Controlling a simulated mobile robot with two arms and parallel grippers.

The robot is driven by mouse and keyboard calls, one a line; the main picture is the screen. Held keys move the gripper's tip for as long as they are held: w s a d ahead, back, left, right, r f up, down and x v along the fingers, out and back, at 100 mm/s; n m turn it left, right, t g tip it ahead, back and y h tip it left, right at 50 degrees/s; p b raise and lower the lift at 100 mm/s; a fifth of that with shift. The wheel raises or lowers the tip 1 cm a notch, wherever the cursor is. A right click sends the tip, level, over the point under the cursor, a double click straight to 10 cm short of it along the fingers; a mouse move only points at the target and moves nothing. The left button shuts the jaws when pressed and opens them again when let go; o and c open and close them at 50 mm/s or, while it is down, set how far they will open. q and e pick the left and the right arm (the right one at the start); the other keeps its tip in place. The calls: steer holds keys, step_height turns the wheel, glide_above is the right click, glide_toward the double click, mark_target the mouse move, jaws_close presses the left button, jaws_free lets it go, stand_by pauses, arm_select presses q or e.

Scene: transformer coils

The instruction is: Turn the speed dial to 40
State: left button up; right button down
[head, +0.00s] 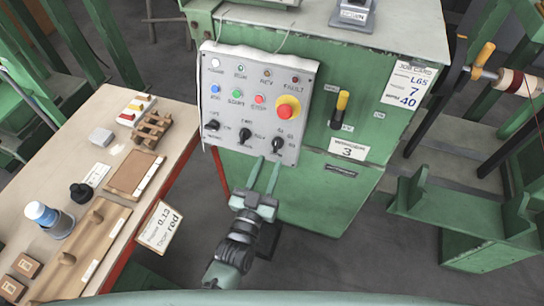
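The control panel (226,77) is a pale grey box on the front of the green machine. Three black knobs run along its bottom: a left one (212,125), a middle one (245,134) and a right one (278,145). The right knob has small numbers around it and looks like the speed dial; its exact setting is too small to read. My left gripper (269,161) comes up from below, its two green fingers parallel and apart, with nothing seen between them. Its fingertips appear just below the right knob; I cannot tell the depth gap. My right gripper is not in view.
A job card (408,88) on the cabinet shows 7 and 40. A red stop button (288,108) on a yellow base sits above the right knob. A wooden table (115,108) with parts stands left.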

arm_select(q)
steer(key=v, duration=0.3)
steer(key=shift+s, duration=0.25)
